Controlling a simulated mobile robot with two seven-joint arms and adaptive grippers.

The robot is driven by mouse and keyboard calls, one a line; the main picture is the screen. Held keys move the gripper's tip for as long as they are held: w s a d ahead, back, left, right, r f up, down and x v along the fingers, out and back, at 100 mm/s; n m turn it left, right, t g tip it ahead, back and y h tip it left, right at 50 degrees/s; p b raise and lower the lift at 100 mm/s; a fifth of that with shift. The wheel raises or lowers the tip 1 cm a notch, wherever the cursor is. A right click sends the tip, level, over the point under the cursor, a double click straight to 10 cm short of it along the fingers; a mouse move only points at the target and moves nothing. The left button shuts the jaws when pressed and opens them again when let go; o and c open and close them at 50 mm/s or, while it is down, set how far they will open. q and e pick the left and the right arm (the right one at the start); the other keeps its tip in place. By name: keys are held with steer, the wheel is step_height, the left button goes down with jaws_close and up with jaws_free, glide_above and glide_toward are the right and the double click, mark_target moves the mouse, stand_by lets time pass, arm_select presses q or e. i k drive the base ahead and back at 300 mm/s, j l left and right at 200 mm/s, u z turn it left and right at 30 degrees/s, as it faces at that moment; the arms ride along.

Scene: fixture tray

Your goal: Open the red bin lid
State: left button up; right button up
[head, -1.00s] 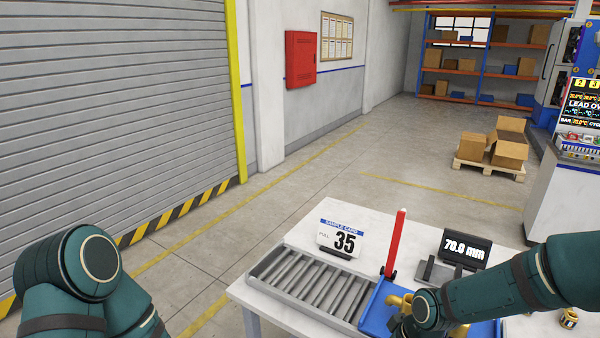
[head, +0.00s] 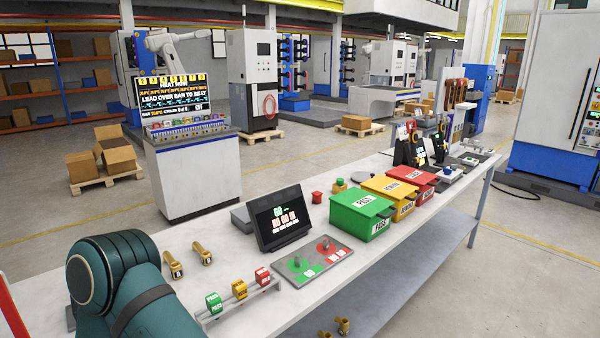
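The red bin (head: 421,203) stands on the white table, the farthest of a row of three lidded bins. Its red lid (head: 412,177) looks shut, lying flat over the top. The yellow bin (head: 405,210) is beside it, and the green bin (head: 372,230) is nearest. One of my teal arm links shows at the lower left, well short of the bins. Neither of my grippers is in the picture.
Brass parts (head: 202,253) and a small stamp rack (head: 238,298) are nearer. Black stands (head: 412,148) rise behind the red bin.

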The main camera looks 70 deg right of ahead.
mark_target(419, 178)
steer(key=z, duration=3.3)
steer(key=i+l, duration=1.45)
steer(key=i, duration=0.2)
